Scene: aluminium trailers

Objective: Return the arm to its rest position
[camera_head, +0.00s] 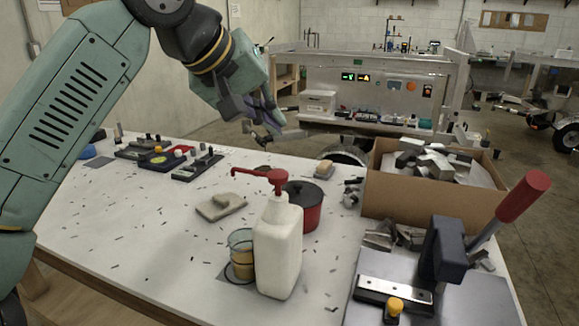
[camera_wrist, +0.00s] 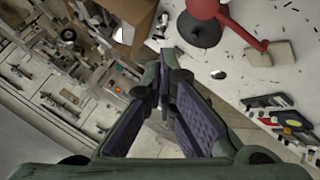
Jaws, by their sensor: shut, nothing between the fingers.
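My arm rises at the left of the head view and bends over the white table. My gripper (camera_head: 268,127) hangs in the air above the table's far edge, apart from everything on it. In the wrist view my gripper (camera_wrist: 164,62) has its fingers together at the tips with nothing between them. Below it in that view are the table's edge and the floor beyond.
On the table (camera_head: 130,230) stand a white pump bottle (camera_head: 278,245), a glass jar (camera_head: 241,258), a red pot (camera_head: 306,207), a cardboard box of metal offcuts (camera_head: 425,198) and a lever press (camera_head: 440,255). Tool trays (camera_head: 165,158) lie at the left. The left front is mostly clear.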

